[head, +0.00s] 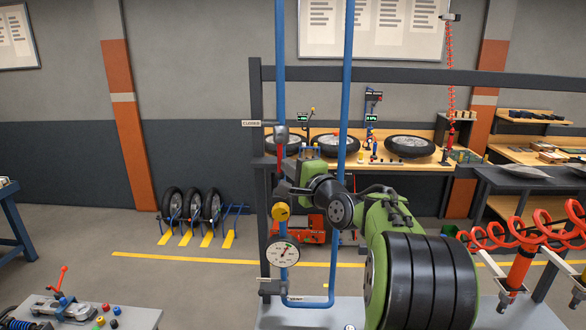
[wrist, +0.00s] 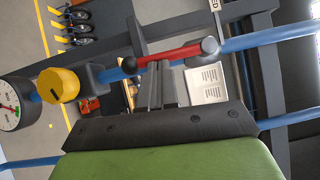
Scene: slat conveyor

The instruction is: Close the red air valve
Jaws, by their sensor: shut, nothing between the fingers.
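In the head view my arm partly hides the handle's lower part and the fingers.
A yellow knob (head: 281,211) and a round gauge (head: 283,251) sit lower on the same pipe. A second blue pipe (head: 345,100) stands to the right. A dark frame post (head: 257,170) stands close on the left. A workbench with tyres (head: 334,145) is behind.

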